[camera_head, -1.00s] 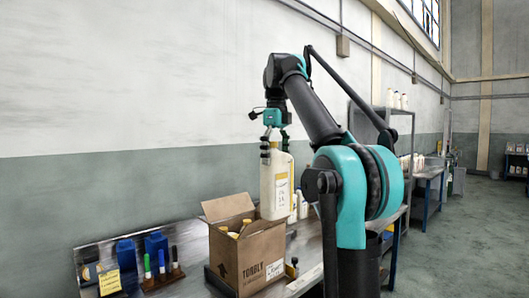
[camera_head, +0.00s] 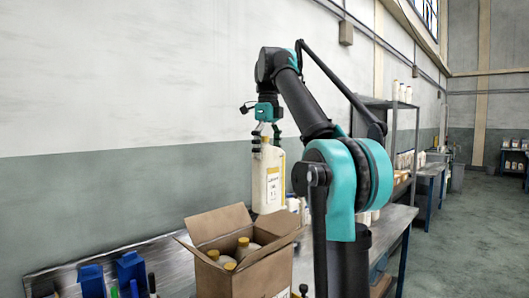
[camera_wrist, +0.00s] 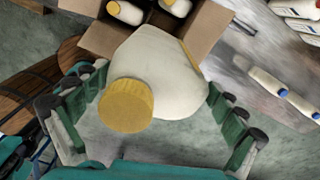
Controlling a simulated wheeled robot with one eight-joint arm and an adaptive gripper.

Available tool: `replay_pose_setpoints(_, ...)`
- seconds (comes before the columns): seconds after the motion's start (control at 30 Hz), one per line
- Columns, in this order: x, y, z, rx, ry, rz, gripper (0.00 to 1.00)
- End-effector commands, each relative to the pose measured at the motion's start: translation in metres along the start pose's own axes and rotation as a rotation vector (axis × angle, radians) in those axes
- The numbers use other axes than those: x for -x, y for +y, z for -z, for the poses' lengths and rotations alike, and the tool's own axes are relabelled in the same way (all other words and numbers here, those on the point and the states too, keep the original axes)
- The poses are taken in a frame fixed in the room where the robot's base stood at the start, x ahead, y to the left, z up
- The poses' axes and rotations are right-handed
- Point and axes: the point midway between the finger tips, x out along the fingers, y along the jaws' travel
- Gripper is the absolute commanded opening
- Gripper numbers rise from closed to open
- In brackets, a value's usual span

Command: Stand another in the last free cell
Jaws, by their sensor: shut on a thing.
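My gripper (camera_head: 267,138) is shut on a cream jug (camera_head: 268,182) with a yellow cap (camera_wrist: 127,106). It holds the jug near its top, upright, above and behind the open cardboard box (camera_head: 268,278) in the head view. In the wrist view the fingers stand on either side of the jug, and the box (camera_wrist: 98,40) lies beyond it. Yellow-capped jugs stand inside the box, one with its cap (camera_head: 243,242) near the middle. The held jug hides part of the box in the wrist view, so the free cell cannot be made out.
The box flaps are open and spread outward. Marker pens (camera_head: 133,288) and blue holders (camera_head: 131,270) stand left of the box on the workbench (camera_head: 160,258). White bottles with blue caps (camera_wrist: 265,84) lie toward the right in the wrist view. A shelf (camera_head: 405,130) stands behind.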

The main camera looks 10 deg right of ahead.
Motion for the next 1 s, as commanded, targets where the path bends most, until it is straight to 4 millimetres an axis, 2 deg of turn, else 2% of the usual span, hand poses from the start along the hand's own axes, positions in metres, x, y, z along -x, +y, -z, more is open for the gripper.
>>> replay_pose_setpoints(0.27,-0.01,0.001,0.001,0.0,0.0,0.0,0.44)
replay_pose_setpoints(0.73,-0.074,0.0,0.0,0.0,0.0,0.0,0.44)
replay_pose_setpoints(1.0,-0.074,0.0,0.0,0.0,0.0,0.0,0.44)
